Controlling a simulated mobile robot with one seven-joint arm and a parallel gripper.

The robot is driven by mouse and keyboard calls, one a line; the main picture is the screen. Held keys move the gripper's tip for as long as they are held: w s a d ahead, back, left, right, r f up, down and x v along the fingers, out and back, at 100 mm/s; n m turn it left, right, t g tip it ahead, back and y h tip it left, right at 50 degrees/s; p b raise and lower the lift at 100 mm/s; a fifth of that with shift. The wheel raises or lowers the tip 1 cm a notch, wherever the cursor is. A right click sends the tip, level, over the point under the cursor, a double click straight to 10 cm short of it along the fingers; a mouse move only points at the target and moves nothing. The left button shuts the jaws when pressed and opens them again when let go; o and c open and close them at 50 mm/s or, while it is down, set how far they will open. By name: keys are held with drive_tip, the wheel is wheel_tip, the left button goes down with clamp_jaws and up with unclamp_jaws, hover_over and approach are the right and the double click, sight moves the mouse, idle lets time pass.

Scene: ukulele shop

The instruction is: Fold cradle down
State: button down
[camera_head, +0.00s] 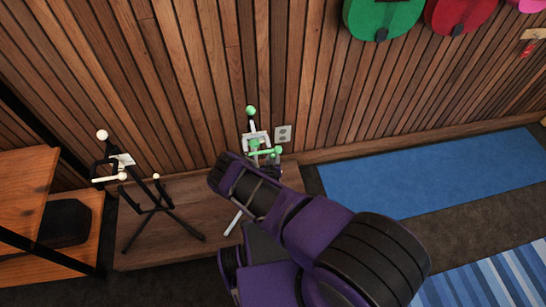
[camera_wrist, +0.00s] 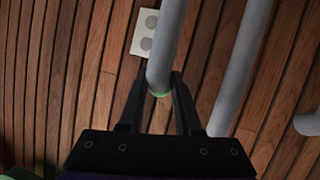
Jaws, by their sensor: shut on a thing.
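A white stand with green ball tips (camera_head: 256,138) stands on the low wooden platform against the wall. Its cradle (camera_head: 265,153) has short arms with green ends, just beyond my purple arm in the head view. My arm hides the lower part of the stand, and one pale leg (camera_head: 234,222) shows beside it. In the wrist view my gripper (camera_wrist: 160,84) is shut on a grey cradle arm (camera_wrist: 165,45), with its fingers on both sides near the rounded end. A bit of green shows at that end. A second grey tube (camera_wrist: 241,65) runs alongside to the right.
A black stand with cream tips (camera_head: 152,205) is on the left of the platform (camera_head: 185,215). A wooden shelf (camera_head: 25,190) is at far left. A wall outlet (camera_head: 283,134) is close behind the white stand. Ukuleles hang at upper right. A blue mat (camera_head: 430,172) lies right.

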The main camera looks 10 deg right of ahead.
idle(0.4)
drive_tip(key=shift+s+r+t, duration=0.15)
drive_tip(key=shift+s+t, duration=0.55)
drive_tip(key=shift+s, duration=0.8)
drive_tip(key=c, duration=0.6)
unclamp_jaws()
